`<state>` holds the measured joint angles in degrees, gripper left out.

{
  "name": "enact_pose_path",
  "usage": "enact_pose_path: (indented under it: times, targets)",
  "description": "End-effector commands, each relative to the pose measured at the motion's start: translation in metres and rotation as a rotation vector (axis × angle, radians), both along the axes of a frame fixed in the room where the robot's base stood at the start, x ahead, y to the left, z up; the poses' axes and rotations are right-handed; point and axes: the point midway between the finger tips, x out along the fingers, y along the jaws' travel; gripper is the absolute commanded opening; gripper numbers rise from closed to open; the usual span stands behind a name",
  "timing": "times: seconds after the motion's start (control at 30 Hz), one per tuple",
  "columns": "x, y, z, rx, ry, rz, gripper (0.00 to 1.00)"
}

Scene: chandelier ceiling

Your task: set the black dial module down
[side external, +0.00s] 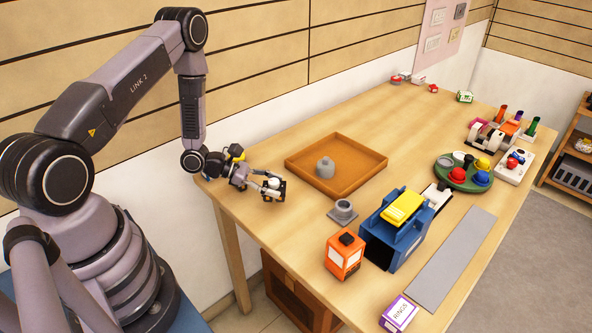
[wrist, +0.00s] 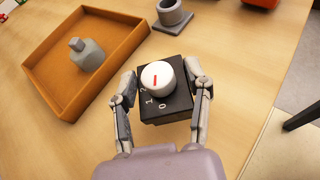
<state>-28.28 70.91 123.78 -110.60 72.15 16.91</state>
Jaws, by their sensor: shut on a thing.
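The black dial module (wrist: 163,105) is a dark square block with a white knob (wrist: 158,77) that has a red mark, and numbers on its top face. In the wrist view it sits between the two fingers of my gripper (wrist: 164,98), which is shut on its sides. In the side external view my gripper (side external: 270,187) is at the near left part of the table, left of the orange tray. The module (side external: 280,188) shows small there, with its white knob up. I cannot tell whether its underside touches the table.
An orange tray (side external: 366,179) holding a grey bottle-like piece (side external: 325,167) lies close by. A grey ring-topped piece (side external: 343,212) stands right of my gripper. Bare table (side external: 245,215) surrounds the module.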

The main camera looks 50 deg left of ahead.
Motion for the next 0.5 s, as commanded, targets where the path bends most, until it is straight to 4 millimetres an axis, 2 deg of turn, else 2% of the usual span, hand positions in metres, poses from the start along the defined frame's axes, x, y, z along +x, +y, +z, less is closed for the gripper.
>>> enact_pose_path:
  times: [0.1, 0.2, 0.5]
  targets:
    - [0.000, 0.000, -0.019, -0.003, 0.003, 0.002, 0.13]
    - [0.000, 0.000, -0.028, -0.001, 0.001, 0.003, 0.13]
    - [0.000, 0.000, -0.030, 0.000, 0.000, 0.002, 0.13]
